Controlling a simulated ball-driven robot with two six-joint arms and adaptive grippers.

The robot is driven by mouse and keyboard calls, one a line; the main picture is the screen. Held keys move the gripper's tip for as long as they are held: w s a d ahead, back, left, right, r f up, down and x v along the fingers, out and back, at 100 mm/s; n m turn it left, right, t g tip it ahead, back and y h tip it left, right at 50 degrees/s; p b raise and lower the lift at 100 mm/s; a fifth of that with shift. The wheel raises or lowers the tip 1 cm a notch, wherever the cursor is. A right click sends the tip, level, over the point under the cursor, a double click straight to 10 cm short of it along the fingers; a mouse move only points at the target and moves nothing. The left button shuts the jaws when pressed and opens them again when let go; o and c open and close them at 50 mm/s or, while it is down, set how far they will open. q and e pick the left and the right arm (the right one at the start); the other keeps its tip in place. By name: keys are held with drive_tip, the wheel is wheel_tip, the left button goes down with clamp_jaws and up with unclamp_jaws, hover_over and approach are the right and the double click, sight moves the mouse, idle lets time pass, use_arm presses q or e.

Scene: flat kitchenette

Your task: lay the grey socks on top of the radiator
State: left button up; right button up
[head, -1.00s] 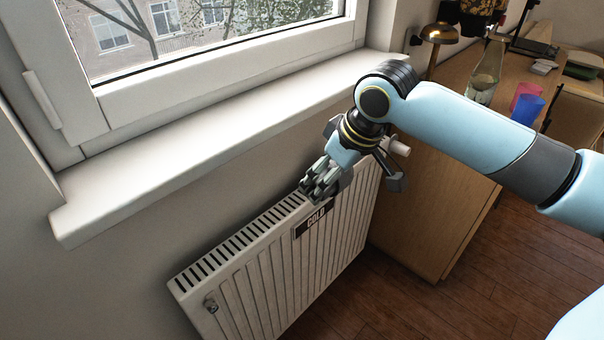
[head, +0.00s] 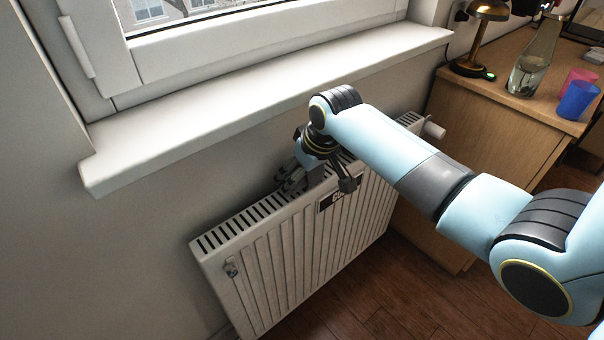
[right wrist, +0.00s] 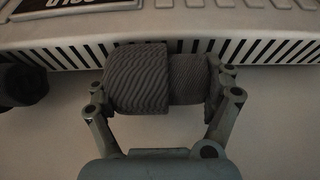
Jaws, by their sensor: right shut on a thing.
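The grey socks (right wrist: 140,78) are a ribbed grey bundle between the fingers of my right gripper in the right wrist view (right wrist: 163,85). My right gripper is shut on them. In that view the socks overlap the slotted top edge of the radiator (right wrist: 60,55); whether they touch it I cannot tell. In the head view the white radiator (head: 265,255) stands under the window, and my right gripper (head: 290,182) is at its top, on the wall side. The socks are hard to make out there. My left gripper is not in view.
The window sill (head: 270,100) juts out above the radiator. To the right is a wooden cabinet (head: 490,130) with a brass lamp (head: 487,12), a glass bottle (head: 533,62), a blue cup (head: 577,100) and a pink cup (head: 582,76). A valve knob (head: 434,130) sits at the radiator's far end.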

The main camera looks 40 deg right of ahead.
drive_tip(key=o, duration=1)
drive_tip(key=p+v, duration=0.2)
drive_tip(key=v, duration=0.9)
drive_tip(key=s+d+f+g, duration=0.1)
drive_tip(key=s+f, duration=0.4)
drive_tip(key=f, duration=0.4)
drive_tip(key=s+d+f+m+h, duration=0.1)
drive_tip(key=s+f, duration=0.4)
drive_tip(key=f, duration=0.3)
drive_tip(key=s+f+g, duration=0.1)
drive_tip(key=s+f, duration=0.4)
drive_tip(key=f, duration=0.4)
drive_tip(key=shift+g, duration=0.7)
drive_tip(key=s+f, duration=0.4)
drive_tip(key=s, duration=0.5)
drive_tip(key=s+a+f, duration=0.1)
drive_tip(key=s+f, duration=0.3)
drive_tip(key=s, duration=0.5)
drive_tip(key=s+a+f, duration=0.1)
drive_tip(key=s+f, duration=0.3)
drive_tip(key=s, duration=0.5)
drive_tip(key=shift+a+f, duration=0.1)
